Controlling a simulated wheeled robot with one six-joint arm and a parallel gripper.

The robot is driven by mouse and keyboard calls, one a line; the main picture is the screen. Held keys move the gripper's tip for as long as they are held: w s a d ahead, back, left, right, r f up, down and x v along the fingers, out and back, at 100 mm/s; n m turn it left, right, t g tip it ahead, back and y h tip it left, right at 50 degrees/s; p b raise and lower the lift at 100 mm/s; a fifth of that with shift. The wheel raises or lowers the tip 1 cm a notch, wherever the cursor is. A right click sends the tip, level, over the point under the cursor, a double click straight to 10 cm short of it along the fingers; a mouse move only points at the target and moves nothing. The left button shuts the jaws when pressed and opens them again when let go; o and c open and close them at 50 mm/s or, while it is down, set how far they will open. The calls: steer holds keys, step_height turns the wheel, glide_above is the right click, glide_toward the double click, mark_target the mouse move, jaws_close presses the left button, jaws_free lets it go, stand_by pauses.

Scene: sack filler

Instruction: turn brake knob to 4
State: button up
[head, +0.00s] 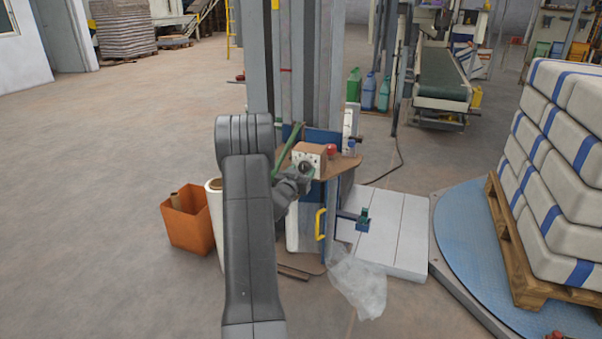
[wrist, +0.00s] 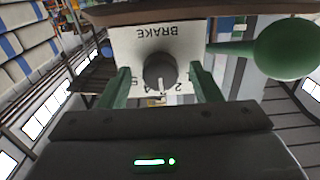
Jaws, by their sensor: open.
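The brake knob (wrist: 160,72) is dark and round, on a white plate (wrist: 128,45) marked BRAKE, which appears upside down in the wrist view. A light pointer mark on the knob points toward the picture's bottom. Some scale digits show beside it, a 2 among them; others are hidden, so I cannot tell the exact setting. My gripper (wrist: 160,68) is open, with one green finger on each side of the knob and gaps between. In the head view my gripper (head: 299,181) is at the front of the brake box (head: 310,152); my arm partly covers the area.
A green ball handle (wrist: 286,48) sticks out close to the right finger in the wrist view. A red button (head: 332,150) stands beside the box on the brown shelf (head: 345,166). A yellow handle (head: 321,224) is below. An orange bin (head: 187,220) stands left.

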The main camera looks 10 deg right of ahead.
steer(key=c, duration=1)
steer(key=shift+m+b, duration=0.3)
steer(key=shift+b, duration=0.15)
steer(key=m+b, duration=0.2)
steer(key=shift+f+m, duration=0.15)
steer(key=shift+m, duration=0.15)
steer(key=shift+m+b, duration=1.15)
steer(key=shift+m, duration=0.15)
steer(key=shift+r, duration=0.2)
steer(key=o, duration=1)
steer(key=shift+a, duration=0.1)
